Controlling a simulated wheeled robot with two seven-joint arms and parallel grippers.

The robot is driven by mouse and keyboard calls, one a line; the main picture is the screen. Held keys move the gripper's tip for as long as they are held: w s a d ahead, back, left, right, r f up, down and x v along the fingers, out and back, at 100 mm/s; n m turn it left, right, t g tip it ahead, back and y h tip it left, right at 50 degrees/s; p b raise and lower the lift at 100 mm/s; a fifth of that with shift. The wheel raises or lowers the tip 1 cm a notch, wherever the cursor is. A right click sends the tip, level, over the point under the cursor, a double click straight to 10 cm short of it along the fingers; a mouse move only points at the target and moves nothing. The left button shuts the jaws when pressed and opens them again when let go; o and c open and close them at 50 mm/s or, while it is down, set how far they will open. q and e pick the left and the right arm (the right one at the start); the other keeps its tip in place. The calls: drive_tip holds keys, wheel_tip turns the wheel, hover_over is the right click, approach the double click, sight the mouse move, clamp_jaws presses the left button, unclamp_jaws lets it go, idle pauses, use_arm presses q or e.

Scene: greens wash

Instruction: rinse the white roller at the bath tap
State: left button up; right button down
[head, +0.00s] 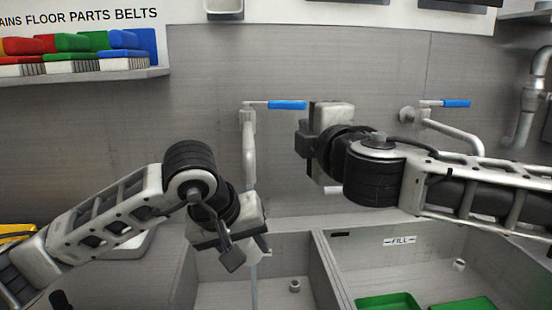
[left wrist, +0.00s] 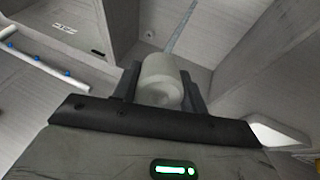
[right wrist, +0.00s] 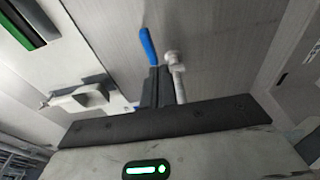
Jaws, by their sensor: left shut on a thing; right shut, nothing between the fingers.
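The white roller (left wrist: 162,78) is a pale cylinder between my left gripper's fingers (left wrist: 160,88). In the head view, my left gripper (head: 246,254) is low over the left basin, with a little of the roller (head: 261,247) showing beside it. The left tap (head: 248,150) has a blue lever (head: 288,104) pointing right. A thin bluish-grey line like a water stream (head: 254,288) runs below the roller; contact is unclear. My right gripper (head: 304,139) is shut and empty, just below and right of that lever. The lever also shows beyond its fingers in the right wrist view (right wrist: 148,45).
A second tap (head: 450,135) with a blue lever is at the right, beside the basin labelled FILL (head: 400,241). Green trays (head: 388,302) lie in that basin. A divider (head: 325,270) separates the basins. A shelf (head: 90,77) with coloured brushes is upper left.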

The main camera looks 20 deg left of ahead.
sight(283, 107)
drive_tip(key=s+d+r+n+g+y, duration=0.2)
drive_tip(key=s+d+n+g+y, duration=0.1)
drive_tip(key=d+n+g+y, duration=0.15)
drive_tip(key=shift+g+y, duration=0.25)
drive_tip(key=shift+w+d+x, duration=0.3)
drive_tip(key=shift+w+x, duration=0.1)
drive_tip(key=shift+x, duration=1.65)
drive_tip(key=shift+w+d+x, duration=0.25)
drive_tip(key=shift+w+x, duration=0.2)
drive_tip(key=shift+x, duration=1.6)
drive_tip(key=shift+w+d+x, duration=0.3)
drive_tip(key=shift+w+x, duration=0.1)
drive_tip(key=shift+x, duration=1.7)
drive_tip(key=shift+f, duration=0.1)
